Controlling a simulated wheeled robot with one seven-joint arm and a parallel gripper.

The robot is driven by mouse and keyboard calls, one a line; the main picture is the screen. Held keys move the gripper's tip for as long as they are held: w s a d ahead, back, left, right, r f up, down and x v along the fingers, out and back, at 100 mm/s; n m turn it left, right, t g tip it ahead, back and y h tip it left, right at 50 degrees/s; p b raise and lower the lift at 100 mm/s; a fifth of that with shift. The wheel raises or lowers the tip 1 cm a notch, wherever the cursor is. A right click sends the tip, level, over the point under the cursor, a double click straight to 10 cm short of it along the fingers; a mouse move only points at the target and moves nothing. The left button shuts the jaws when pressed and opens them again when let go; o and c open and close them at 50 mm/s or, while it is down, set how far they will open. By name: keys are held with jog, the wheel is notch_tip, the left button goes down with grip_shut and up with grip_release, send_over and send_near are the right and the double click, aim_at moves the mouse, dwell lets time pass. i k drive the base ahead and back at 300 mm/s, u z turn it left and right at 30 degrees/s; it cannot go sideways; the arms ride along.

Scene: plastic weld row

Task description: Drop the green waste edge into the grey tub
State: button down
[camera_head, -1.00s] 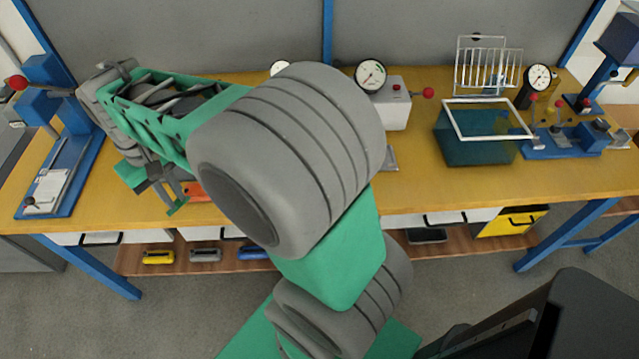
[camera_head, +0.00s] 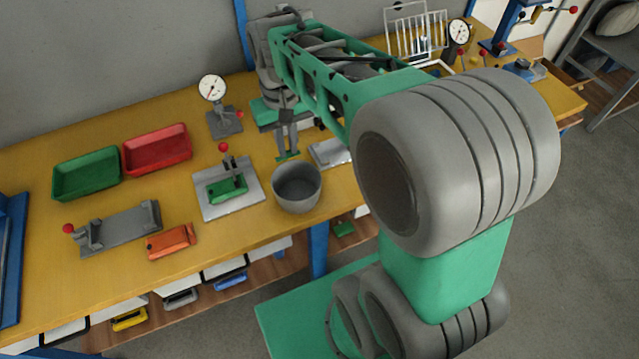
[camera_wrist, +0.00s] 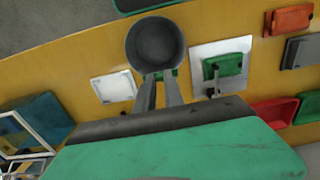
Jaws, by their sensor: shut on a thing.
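My gripper (camera_head: 287,150) points down over the yellow bench and is shut on the green waste edge (camera_head: 289,157), a thin green strip at its fingertips. The grey tub (camera_head: 297,190) is a round, open cup near the front of the bench. In the head view the strip shows just above and behind the tub's far rim. In the wrist view the tub (camera_wrist: 156,43) lies just beyond the fingertips (camera_wrist: 160,82). A bit of green (camera_wrist: 174,72) shows at the fingertips, mostly hidden by the fingers. The visible tub inside looks empty.
Left of the tub is a metal plate fixture (camera_head: 250,203) with a green part (camera_head: 227,190) and a red-knobbed clamp. Green (camera_head: 87,172) and red (camera_head: 157,150) trays stand farther left. A dial gauge (camera_head: 213,90) stands behind. A pale plate (camera_head: 330,152) lies right of the tub.

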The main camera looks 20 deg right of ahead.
aim_at(298, 192)
jog(key=u, duration=0.45)
jog(key=k, duration=0.25)
jog(key=u, duration=1.5)
jog(key=i, duration=0.5)
jog(key=u, duration=0.05)
